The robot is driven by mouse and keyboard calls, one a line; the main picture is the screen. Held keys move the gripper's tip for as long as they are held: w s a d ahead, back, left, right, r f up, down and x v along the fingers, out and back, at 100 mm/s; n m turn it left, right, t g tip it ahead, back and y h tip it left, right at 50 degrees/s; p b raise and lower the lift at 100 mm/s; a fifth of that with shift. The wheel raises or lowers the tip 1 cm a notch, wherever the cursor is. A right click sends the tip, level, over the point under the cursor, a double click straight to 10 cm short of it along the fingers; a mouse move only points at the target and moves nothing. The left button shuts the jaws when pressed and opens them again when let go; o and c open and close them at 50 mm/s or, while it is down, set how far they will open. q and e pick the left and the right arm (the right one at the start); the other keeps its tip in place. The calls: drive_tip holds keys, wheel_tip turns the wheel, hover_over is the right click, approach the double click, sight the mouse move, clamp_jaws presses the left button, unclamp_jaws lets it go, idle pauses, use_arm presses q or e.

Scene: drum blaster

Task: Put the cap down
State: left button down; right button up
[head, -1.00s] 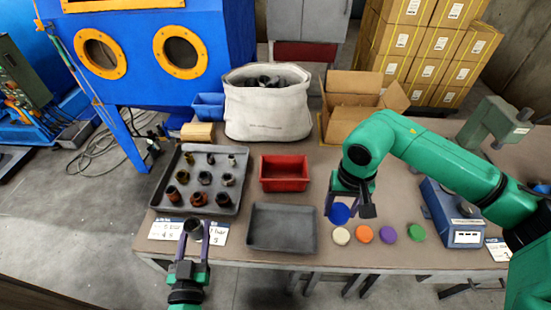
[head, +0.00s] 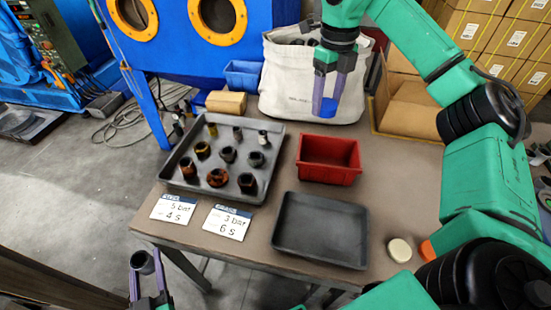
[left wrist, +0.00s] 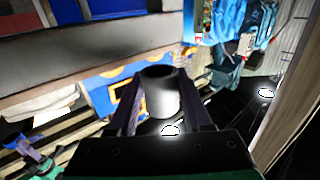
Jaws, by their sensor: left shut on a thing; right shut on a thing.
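My right gripper (head: 329,88) is shut on a blue cap (head: 325,107), held up in front of the white fabric bin. My left gripper (head: 148,278) is shut on a dark grey cylindrical fitting (head: 142,262), off the table's front edge at lower left. The fitting also shows upright between the fingers in the left wrist view (left wrist: 160,92). A cream cap (head: 400,250) lies on the table right of the empty grey tray (head: 320,258). An orange cap (head: 428,250) beside it is partly hidden by my right arm.
A large grey tray (head: 273,190) holds several metal fittings. A red bin (head: 328,158) stands right of it. The white fabric bin (head: 290,100), a blue bin (head: 242,75) and a cardboard box (head: 405,115) stand behind. Two label cards (head: 228,222) lie at the front edge.

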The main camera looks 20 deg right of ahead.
wheel_tip(320, 180, down, 20)
drive_tip(key=b, duration=0.4)
drive_tip(key=shift+s, duration=0.1)
drive_tip(key=shift+f, duration=0.1)
drive_tip(key=o, duration=1.4)
wheel_tip(320, 180, up, 12)
drive_tip(key=shift+r, duration=0.15)
